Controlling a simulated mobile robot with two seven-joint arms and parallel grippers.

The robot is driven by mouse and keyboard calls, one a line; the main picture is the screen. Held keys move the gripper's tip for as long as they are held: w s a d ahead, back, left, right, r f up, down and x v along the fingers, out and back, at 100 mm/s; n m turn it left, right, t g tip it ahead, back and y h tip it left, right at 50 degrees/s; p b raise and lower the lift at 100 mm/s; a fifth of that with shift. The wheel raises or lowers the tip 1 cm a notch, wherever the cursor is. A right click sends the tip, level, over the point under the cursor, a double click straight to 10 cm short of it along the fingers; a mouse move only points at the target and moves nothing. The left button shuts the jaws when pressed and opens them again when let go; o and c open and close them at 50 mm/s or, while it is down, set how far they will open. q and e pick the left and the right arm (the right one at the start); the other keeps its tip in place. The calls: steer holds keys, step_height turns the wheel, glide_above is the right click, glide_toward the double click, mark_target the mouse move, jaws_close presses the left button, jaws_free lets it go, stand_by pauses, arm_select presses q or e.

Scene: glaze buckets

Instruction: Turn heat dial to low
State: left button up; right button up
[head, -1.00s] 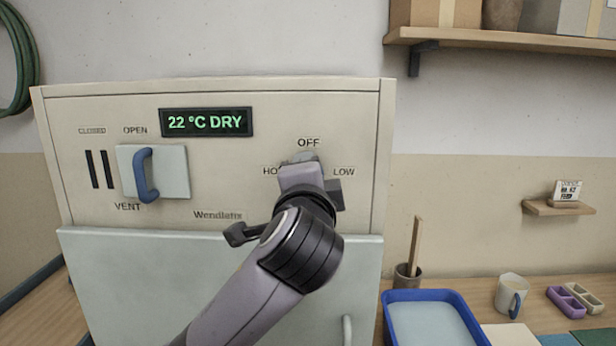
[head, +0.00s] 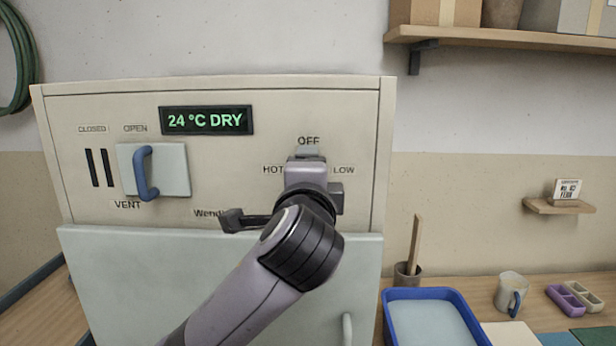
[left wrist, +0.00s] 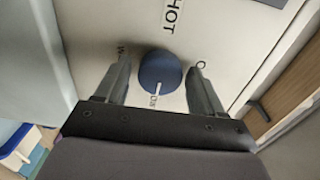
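The heat dial (left wrist: 160,72) is a round blue knob with a white pointer, shown in the left wrist view. Its pointer faces the partly covered LOW label, opposite HOT. In the head view my gripper hides the dial, among the labels HOT, OFF and LOW on the cream cabinet panel (head: 240,180). My left gripper (head: 307,165) is in front of the dial. In the left wrist view its two fingers (left wrist: 161,82) stand open on either side of the knob, with a gap at each side. My right gripper is not in view.
A display (head: 206,121) reads 24 °C DRY. A vent slider with a blue handle (head: 145,174) is at the panel's left, by OPEN. A blue tray (head: 385,318), a mug (head: 510,292) and a pot with a stick (head: 407,275) stand on the table at right.

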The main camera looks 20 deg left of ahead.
arm_select(q)
steer(key=shift+s, duration=0.1)
steer(key=b+v, duration=0.1)
steer(key=v, duration=0.6)
stand_by(0.5)
